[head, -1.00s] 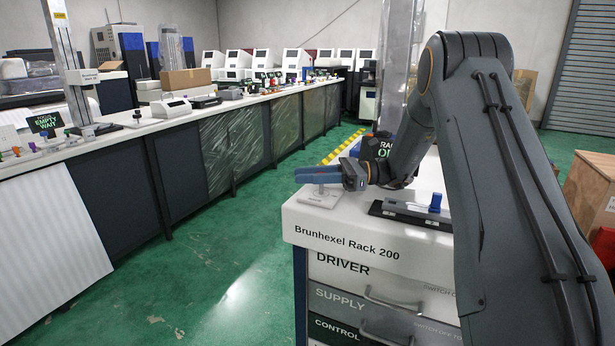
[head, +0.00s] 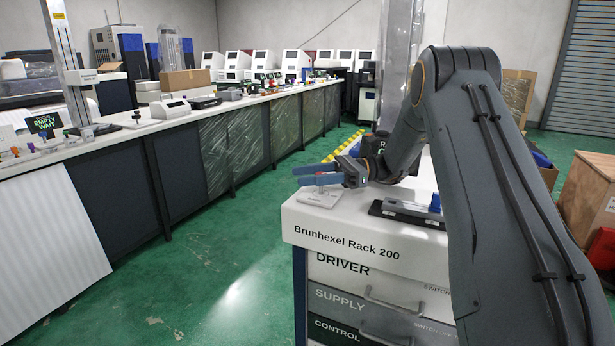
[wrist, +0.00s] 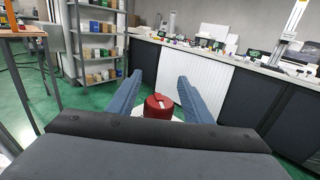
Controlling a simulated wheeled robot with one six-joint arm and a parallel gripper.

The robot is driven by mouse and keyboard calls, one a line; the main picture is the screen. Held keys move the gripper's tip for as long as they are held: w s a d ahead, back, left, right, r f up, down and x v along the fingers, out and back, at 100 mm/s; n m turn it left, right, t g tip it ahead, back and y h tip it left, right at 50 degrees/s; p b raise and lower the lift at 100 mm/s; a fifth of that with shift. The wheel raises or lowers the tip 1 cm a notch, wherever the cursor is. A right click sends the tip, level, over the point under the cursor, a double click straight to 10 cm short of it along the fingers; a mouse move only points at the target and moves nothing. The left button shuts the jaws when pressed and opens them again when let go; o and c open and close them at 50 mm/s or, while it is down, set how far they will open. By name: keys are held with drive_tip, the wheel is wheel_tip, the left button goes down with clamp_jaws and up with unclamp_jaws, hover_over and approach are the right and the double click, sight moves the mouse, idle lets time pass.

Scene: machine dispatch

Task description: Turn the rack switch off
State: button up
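The rack switch is a red knob (wrist: 158,104) with a pale mark on top. In the wrist view it lies between my two blue fingers, with a visible gap on each side. In the head view its white base plate (head: 320,199) sits on the front left corner of the white rack top (head: 345,228), labelled Brunhexel Rack 200. My gripper (head: 299,176) is open over that plate, its fingers pointing left; it also shows in the wrist view (wrist: 159,78). The fingers mostly hide the knob in the head view.
A dark bar (head: 400,212) with a blue knob (head: 435,203) lies right of the switch. A dark screen (head: 375,147) stands behind, partly hidden by my arm. A long bench (head: 200,116) runs along the left, with green floor between. Shelves (wrist: 98,40) show in the wrist view.

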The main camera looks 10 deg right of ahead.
wheel_tip(320, 180, up, 10)
idle(0.7)
